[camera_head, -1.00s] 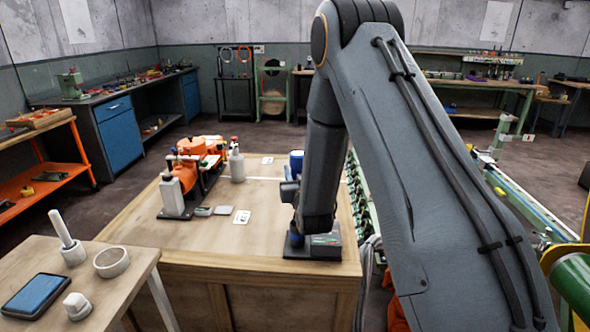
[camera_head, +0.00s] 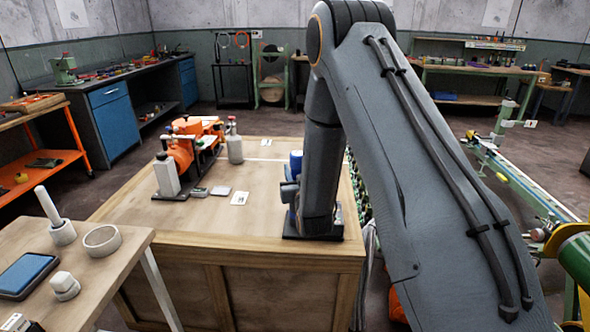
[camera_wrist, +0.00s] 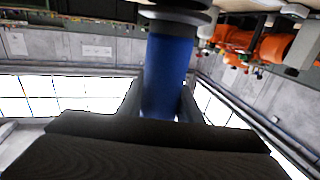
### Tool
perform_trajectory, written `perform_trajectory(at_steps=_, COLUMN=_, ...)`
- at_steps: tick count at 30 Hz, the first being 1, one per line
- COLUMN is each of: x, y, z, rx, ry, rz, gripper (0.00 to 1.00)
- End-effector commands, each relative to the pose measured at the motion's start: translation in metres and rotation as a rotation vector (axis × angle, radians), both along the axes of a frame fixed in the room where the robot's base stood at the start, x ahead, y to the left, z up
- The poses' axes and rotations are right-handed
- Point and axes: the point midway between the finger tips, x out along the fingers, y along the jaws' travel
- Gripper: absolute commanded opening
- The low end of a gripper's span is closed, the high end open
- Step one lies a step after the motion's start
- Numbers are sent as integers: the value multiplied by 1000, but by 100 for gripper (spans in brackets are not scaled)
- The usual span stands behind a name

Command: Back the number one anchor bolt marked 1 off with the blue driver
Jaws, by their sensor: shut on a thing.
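My gripper (camera_wrist: 165,100) is shut on the blue driver (camera_wrist: 172,60), which fills the space between its two fingers in the wrist view. The driver's far end meets a round grey metal part (camera_wrist: 178,14) at the top of that view. In the head view my wrist is low over a dark base plate (camera_head: 292,236) near the front edge of the bench (camera_head: 225,226), and it hides most of the plate. The anchor bolt and its mark 1 cannot be made out. A blue object (camera_head: 296,160) shows just left of my arm; I cannot tell what it is.
A side table (camera_head: 122,262) with a ring and tablet is at the front left. A green-framed conveyor (camera_head: 515,180) runs along the right.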

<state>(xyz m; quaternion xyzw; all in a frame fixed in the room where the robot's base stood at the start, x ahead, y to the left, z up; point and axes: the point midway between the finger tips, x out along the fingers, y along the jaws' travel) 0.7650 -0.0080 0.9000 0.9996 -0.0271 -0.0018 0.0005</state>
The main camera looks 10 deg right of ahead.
Motion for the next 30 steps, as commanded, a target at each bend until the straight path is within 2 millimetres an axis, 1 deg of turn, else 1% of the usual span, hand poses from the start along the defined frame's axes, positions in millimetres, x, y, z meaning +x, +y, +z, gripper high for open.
perform_trajectory(at_steps=27, x=1, y=0, z=-4, rx=0, ry=-5, rz=0, gripper=3)
perform_trajectory(at_steps=28, x=1, y=0, z=-4, rx=0, ry=-5, rz=0, gripper=35)
perform_trajectory(at_steps=30, x=1, y=0, z=-4, rx=0, ry=-4, rz=0, gripper=47)
